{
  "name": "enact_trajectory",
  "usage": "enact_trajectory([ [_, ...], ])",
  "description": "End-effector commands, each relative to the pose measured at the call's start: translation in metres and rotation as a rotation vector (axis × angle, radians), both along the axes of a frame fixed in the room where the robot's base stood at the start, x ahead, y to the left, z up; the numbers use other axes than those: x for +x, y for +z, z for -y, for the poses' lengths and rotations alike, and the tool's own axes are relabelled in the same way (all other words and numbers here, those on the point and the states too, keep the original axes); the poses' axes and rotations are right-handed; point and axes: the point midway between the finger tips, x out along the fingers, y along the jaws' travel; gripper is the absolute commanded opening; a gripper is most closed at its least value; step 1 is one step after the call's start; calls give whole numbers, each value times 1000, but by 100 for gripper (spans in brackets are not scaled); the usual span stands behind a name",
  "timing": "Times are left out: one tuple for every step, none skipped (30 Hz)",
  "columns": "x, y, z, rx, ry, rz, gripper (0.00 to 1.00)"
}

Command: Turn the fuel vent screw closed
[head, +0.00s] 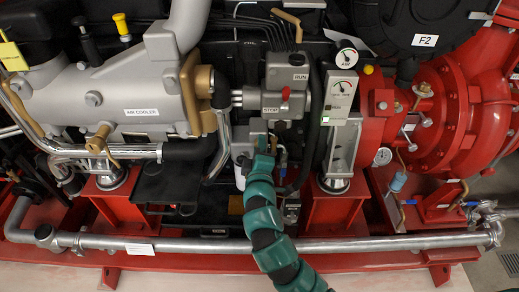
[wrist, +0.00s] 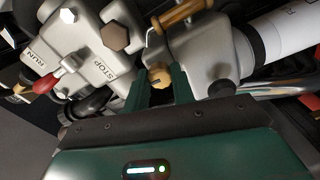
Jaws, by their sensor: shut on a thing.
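The fuel vent screw (wrist: 160,76) is a small brass knob with a dark slot. It sits on a light grey housing (wrist: 196,52) in the wrist view. My gripper (wrist: 162,82) has its two green fingers on either side of the screw and is shut on it. In the head view my green arm rises from the bottom, and my gripper (head: 263,143) is at the grey housing below the STOP label. The screw is hidden there by my gripper.
A RUN/STOP box (head: 287,88) with a red-tipped lever (wrist: 45,85) is close beside my gripper. A brass-handled part (wrist: 180,15) and a white cylinder (wrist: 285,35) are just beyond the screw. A black hose (head: 313,130) runs to the right of my gripper.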

Motion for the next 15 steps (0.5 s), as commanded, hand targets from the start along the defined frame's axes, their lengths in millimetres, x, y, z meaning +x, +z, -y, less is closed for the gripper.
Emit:
enact_trajectory([
  [0, -1, 0, 2, -1, -1, 2],
  [0, -1, 0, 3, -1, -1, 2],
  [0, -1, 0, 3, -1, -1, 2],
  [0, -1, 0, 3, 0, -2, 2],
  [0, -1, 0, 3, 0, -2, 2],
  [0, -1, 0, 3, 0, -2, 2],
  [0, -1, 0, 3, -1, -1, 2],
  [0, -1, 0, 3, -1, -1, 2],
  [0, -1, 0, 3, -1, -1, 2],
  [0, -1, 0, 2, -1, -2, 2],
  [0, -1, 0, 2, -1, -1, 30],
  [0, -1, 0, 2, -1, -1, 38],
  [0, -1, 0, 2, -1, -1, 44],
  [0, 0, 0, 2, -1, -1, 46],
  [0, 0, 0, 2, -1, -1, 46],
])
